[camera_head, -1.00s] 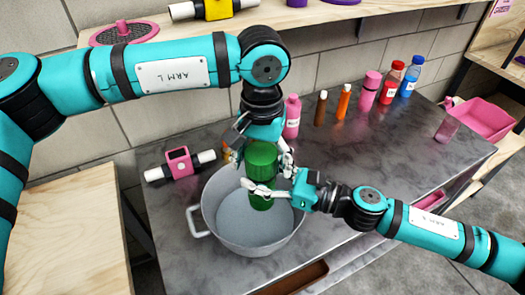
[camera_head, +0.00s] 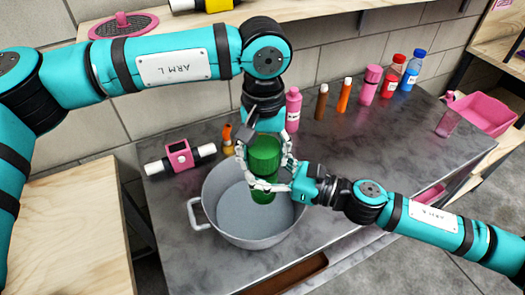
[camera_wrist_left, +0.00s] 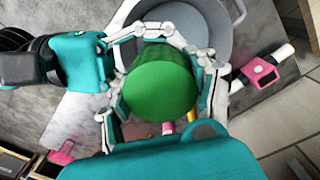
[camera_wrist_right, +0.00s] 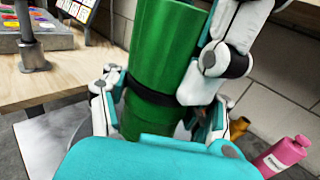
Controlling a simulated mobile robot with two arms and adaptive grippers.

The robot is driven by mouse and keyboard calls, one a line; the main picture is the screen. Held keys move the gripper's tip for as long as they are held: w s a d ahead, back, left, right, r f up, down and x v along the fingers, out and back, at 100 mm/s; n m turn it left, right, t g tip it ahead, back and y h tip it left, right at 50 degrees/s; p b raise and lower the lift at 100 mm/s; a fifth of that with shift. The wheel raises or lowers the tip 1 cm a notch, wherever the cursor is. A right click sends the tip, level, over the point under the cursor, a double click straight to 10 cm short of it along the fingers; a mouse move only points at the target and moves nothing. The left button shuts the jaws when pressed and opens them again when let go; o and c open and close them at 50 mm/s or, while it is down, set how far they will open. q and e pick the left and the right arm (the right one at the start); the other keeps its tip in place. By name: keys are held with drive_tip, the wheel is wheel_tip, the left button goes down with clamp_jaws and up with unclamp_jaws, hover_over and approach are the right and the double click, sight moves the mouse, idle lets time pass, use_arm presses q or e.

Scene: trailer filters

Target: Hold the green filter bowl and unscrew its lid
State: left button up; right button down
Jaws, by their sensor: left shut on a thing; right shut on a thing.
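The green filter (camera_head: 264,160) is held upright above the grey pot. Its upper part, which I take as the lid, shows as a green round top (camera_wrist_left: 160,82) in the left wrist view. My left gripper (camera_head: 265,152) comes down from above and is shut around this upper part. My right gripper (camera_head: 270,182) reaches in from the right and is shut around the lower part, the bowl. In the right wrist view the green body (camera_wrist_right: 160,60) has a black band around it. Fingers hide parts of the filter, and any gap between lid and bowl cannot be told.
The grey pot (camera_head: 194,212) stands directly below the filter on the dark counter. A pink-and-white pipe piece (camera_head: 179,154) lies to the left. Several bottles, including a pink one (camera_head: 293,110), stand behind. A pink bin (camera_head: 482,114) is at the right.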

use_arm(q)
drive_tip(key=shift+a, duration=0.1)
drive_tip(key=o, duration=1.3)
drive_tip(key=shift+w, duration=0.1)
